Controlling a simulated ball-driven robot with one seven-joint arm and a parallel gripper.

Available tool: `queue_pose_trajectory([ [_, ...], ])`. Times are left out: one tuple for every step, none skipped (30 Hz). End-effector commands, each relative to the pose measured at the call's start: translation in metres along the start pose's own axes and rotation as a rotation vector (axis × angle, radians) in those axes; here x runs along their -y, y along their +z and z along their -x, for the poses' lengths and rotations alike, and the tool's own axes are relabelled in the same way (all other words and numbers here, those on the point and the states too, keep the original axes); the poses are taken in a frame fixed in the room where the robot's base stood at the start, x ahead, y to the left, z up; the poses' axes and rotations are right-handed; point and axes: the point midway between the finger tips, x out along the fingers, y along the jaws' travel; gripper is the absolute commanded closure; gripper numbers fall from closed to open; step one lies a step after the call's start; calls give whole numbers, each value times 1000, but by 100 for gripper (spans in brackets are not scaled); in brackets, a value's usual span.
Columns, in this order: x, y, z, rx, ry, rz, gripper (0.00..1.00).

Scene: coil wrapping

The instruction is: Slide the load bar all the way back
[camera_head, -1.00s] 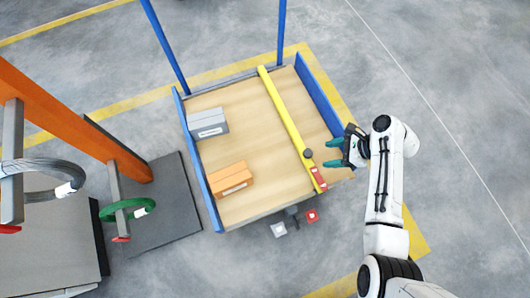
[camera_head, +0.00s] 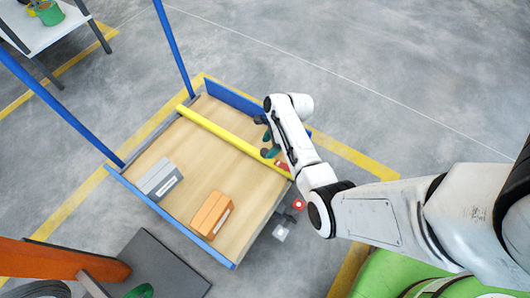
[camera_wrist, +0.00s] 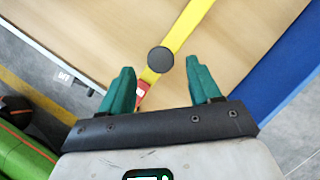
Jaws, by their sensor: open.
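The yellow load bar (camera_head: 222,132) lies across the wooden bed of the cart (camera_head: 197,153), running diagonally from upper left to lower right. A dark round knob (camera_wrist: 160,60) stands on the bar, and a red and white end piece (camera_wrist: 142,92) shows just past it. My gripper (camera_wrist: 159,84) is open, with its green fingers apart on either side of the bar near the knob. I cannot tell whether the fingers touch anything. In the head view my arm partly hides the gripper (camera_head: 270,143).
A grey box (camera_head: 159,180) and an orange box (camera_head: 211,214) sit on the bed. Blue side rails (camera_head: 235,98) edge the cart, and blue posts (camera_head: 172,45) rise from one end.

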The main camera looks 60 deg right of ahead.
Motion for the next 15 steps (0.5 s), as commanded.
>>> queue_pose_trajectory([
  [0, -1, -12, 0, 2, 0, 37],
  [0, -1, -16, 0, 1, 0, 37],
  [0, -1, -20, 0, 0, 0, 37],
  [0, 0, -23, 1, 1, 0, 37],
  [0, 0, -26, 1, 1, 0, 37],
  [0, 0, -29, 1, 0, 1, 37],
  [0, 0, -30, 1, 0, 1, 37],
  [0, 0, -31, 1, -1, 1, 37],
  [0, 1, -33, 1, -1, 1, 37],
  [0, 1, -33, 1, -1, 1, 37],
  [0, 1, -34, 1, -1, 1, 37],
  [0, 1, -34, 1, 0, 1, 37],
  [0, 1, -34, 1, 0, 1, 37],
  [0, 1, -34, 1, 0, 1, 37],
  [0, 1, -34, 1, 0, 1, 37],
])
